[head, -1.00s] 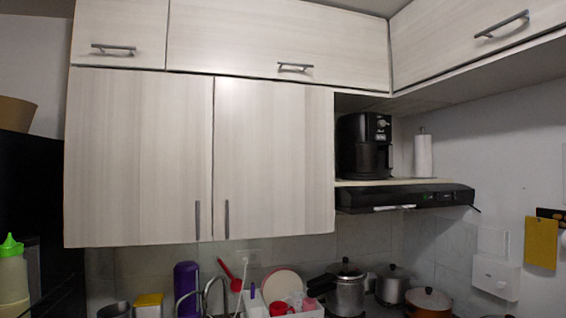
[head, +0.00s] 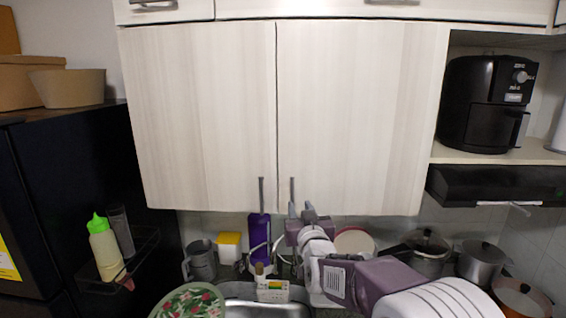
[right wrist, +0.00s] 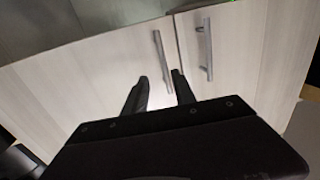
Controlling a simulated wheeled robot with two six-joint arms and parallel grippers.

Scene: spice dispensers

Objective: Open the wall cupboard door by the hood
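The wall cupboard door by the hood (head: 350,110) is pale wood and closed, beside the closed left door (head: 200,110). Its upright bar handle (head: 292,189) is at its lower left corner, close to the other door's handle (head: 261,193). My right gripper (head: 302,211) is just below and in front of this handle. In the right wrist view my right gripper (right wrist: 160,76) has its two fingers apart. One bar handle (right wrist: 162,62) lines up with the gap between them, and the other handle (right wrist: 205,48) is outside. Contact cannot be told. My left gripper is not in view.
The range hood (head: 490,187) and a black air fryer (head: 487,105) are at the right. A dark fridge (head: 70,190) with a door rack stands at the left. Below are the sink (head: 245,292), a purple bottle (head: 258,240) and several pots.

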